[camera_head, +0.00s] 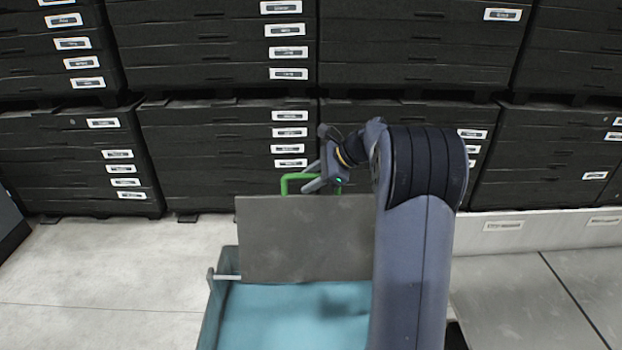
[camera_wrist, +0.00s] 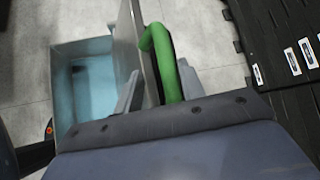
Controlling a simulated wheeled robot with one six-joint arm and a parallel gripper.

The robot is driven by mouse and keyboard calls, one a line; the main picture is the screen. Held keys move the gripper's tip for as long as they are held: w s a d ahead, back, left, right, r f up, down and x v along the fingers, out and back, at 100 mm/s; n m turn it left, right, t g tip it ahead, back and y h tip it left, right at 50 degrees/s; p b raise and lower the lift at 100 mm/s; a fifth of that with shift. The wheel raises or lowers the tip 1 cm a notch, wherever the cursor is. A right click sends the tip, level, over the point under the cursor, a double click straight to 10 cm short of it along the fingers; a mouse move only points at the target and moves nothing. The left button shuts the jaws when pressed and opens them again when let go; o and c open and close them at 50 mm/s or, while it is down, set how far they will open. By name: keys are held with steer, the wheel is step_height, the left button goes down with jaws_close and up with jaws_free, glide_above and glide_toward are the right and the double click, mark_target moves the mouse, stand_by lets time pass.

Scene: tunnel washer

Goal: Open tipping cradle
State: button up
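The tipping cradle is a bin with a light-blue inside (camera_head: 290,320). A grey flat panel (camera_head: 300,240) stands upright along its far side, and the bin's inside also shows in the wrist view (camera_wrist: 92,85). A green handle (camera_head: 285,186) sits at the panel's top edge, on its far side. In the wrist view the handle (camera_wrist: 163,60) and the panel's edge (camera_wrist: 136,45) lie between my fingers. My gripper (camera_head: 318,180) is at the handle, with its fingers (camera_wrist: 160,88) apart on either side. Finger contact with the handle is not clear.
Stacked black crates (camera_head: 225,150) with white labels form a wall behind the cradle. They also show at the right of the wrist view (camera_wrist: 285,50). Pale floor (camera_head: 110,270) is clear to the left. Grey floor plates (camera_head: 520,290) lie to the right.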

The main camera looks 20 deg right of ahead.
steer(key=b+v, duration=0.2)
steer(key=v, duration=0.8)
steer(key=shift+s+d+r, duration=0.2)
steer(key=shift+d+r, duration=0.05)
steer(key=p+x, duration=0.2)
steer(key=x, duration=0.8)
steer(key=shift+w+a+f, duration=0.15)
steer(key=shift+a+f, duration=0.1)
steer(key=shift+a, duration=0.05)
steer(key=shift+s, duration=0.2)
